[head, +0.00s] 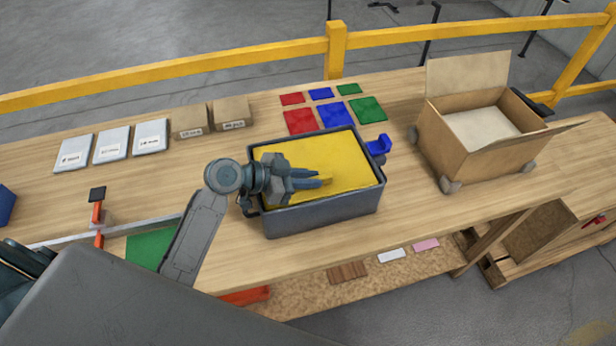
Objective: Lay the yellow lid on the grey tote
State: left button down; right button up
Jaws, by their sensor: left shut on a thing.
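The grey tote (322,212) stands on the wooden bench near the middle of the head view. The yellow lid (345,160) lies flat over the tote's opening, with the tote's dark rim showing around it. I cannot tell whether the lid rests fully on the tote or is slightly above it. My left gripper (318,181) reaches in from the left over the lid and is shut on it, near the lid's middle. The fingers and wrist hide part of the lid and the tote's left side. My right gripper is not in view.
An open cardboard box (470,152) stands to the right. Red, blue and green squares (337,114) lie behind the tote, beside small brown boxes (231,113) and white packets (112,144). A blue bracket (379,146) is by the tote's back right corner. A yellow rail (190,64) runs behind.

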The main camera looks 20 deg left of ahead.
pick_arm(q)
jog(key=shift+f, duration=0.15)
jog(key=c, duration=1.3)
grip_release()
jog(key=shift+a, duration=0.1)
jog(key=shift+s+a, duration=0.15)
jog(key=shift+a, duration=0.05)
jog(key=b+v, duration=0.3)
jog(key=v, duration=0.4)
jog(key=shift+b+v, duration=0.5)
jog(key=shift+v, duration=1.05)
jog(key=shift+s, duration=0.1)
